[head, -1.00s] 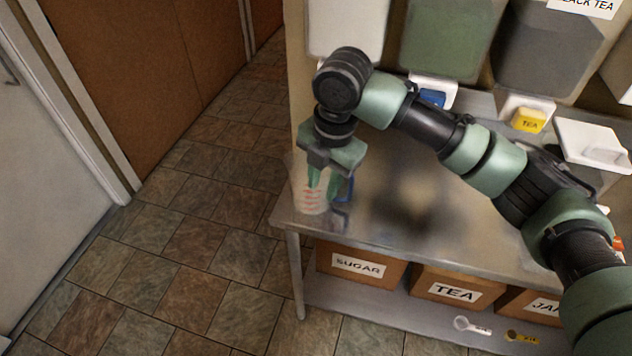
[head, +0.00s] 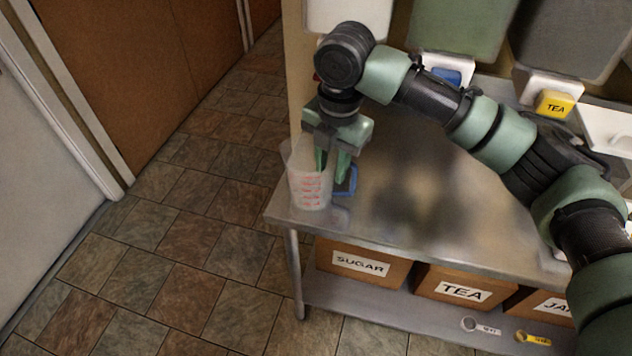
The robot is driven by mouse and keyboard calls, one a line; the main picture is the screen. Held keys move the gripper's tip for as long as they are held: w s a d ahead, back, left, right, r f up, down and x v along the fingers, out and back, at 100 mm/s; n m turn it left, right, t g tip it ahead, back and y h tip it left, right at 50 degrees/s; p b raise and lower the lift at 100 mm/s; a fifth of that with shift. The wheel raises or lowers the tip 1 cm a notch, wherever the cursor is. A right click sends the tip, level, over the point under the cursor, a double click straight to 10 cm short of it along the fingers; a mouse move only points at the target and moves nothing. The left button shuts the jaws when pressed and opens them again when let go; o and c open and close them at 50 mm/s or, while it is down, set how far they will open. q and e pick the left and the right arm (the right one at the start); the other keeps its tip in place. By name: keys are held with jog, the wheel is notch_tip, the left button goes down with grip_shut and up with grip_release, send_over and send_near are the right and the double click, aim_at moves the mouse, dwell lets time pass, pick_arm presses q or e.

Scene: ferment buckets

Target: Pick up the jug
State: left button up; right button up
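A clear jug (head: 309,190) with red measuring marks stands upright at the left front corner of the metal table (head: 420,215). Something blue, perhaps its handle, shows at its right. My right gripper (head: 331,171) points down at the jug's right side. Its green fingers are apart, one seen against the jug's clear wall and one just right of it. Whether a finger touches the jug, I cannot tell. My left gripper is out of view.
Large dispensers with a blue tap (head: 447,76) and a yellow TEA tap (head: 554,104) stand behind. Boxes labelled SUGAR (head: 361,264) and TEA (head: 462,290) sit on the lower shelf. Open tiled floor (head: 170,250) lies left of the table.

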aim_at(328, 196)
jog(key=f, duration=0.2)
jog(key=f+p, duration=0.1)
jog(key=f, duration=0.3)
jog(key=shift+w+a+f+p, duration=0.1)
jog(key=shift+w+f+p, duration=0.3)
jog(key=shift+f, duration=0.6)
grip_shut()
dwell(0.6)
